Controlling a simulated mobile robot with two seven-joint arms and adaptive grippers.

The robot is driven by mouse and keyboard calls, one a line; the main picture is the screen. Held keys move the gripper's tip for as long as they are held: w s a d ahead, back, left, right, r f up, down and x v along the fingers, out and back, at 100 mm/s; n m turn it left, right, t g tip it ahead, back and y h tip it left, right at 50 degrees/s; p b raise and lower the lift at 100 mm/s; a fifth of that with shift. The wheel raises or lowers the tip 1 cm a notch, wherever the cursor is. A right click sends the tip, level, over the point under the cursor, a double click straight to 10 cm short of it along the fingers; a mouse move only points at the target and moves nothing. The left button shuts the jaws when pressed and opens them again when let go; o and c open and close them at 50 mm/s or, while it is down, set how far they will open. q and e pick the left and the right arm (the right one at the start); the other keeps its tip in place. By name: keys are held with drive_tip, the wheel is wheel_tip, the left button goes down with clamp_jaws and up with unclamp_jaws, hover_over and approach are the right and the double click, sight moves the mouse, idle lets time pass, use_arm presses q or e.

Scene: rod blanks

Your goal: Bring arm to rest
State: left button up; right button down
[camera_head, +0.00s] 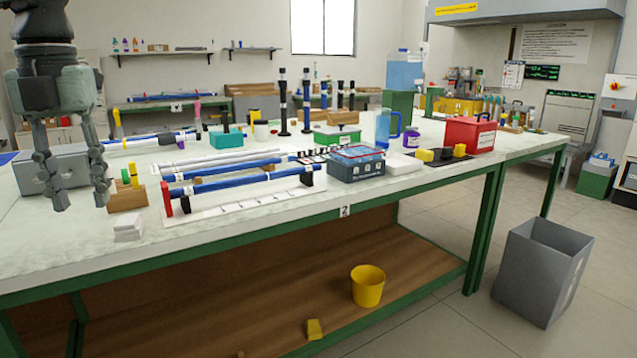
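My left gripper (82,202) hangs at the far left of the head view with its fingers pointing down. The fingers are spread apart, and I see nothing between them. It is over the left part of the white worktop (100,240), in front of a grey box (62,172). My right gripper and arm are not in view. Blue rods (240,182) lie across a white rack (265,203) right of the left gripper, apart from it.
A small wooden box (127,197) and a white stack (128,228) stand close to the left gripper. A blue-grey box (357,165) and a red case (470,136) stand further right. A grey bin (540,275) is on the floor; a yellow bucket (367,288) is on the lower shelf.

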use_arm(q)
drive_tip(key=w+a+f+n+t+h, duration=0.75)
drive_tip(key=w+f+t, duration=0.2)
drive_tip(key=f, duration=0.25)
drive_tip(key=s+a+f+n+t+y, duration=0.25)
drive_tip(key=a+f+n+y, duration=0.2)
drive_tip(key=f+n, duration=0.35)
drive_tip(key=s+a+f+n+t+y, duration=0.2)
drive_tip(key=a+f+n+t+y, duration=0.25)
drive_tip(key=f, duration=0.55)
drive_tip(key=s+d+f+n+g+y, duration=0.15)
drive_tip(key=s+f+n+g, duration=0.35)
drive_tip(key=f, duration=0.5)
drive_tip(key=s+d+f+n+g+y, duration=0.1)
drive_tip(key=s+d+f+n+g, duration=0.25)
drive_tip(key=s+f, duration=0.55)
drive_tip(key=s+d+f+n+g+h, duration=0.1)
drive_tip(key=s+d+f+g, duration=0.1)
drive_tip(key=s+d+f, duration=0.2)
drive_tip(key=s+d+f+n+g+h, duration=0.1)
drive_tip(key=s+d+f, duration=0.4)
drive_tip(key=d, duration=0.6)
drive_tip(key=shift+s+d+f+n+g, duration=0.15)
drive_tip(key=shift+s+f+n+g, duration=0.15)
drive_tip(key=shift+g, duration=0.5)
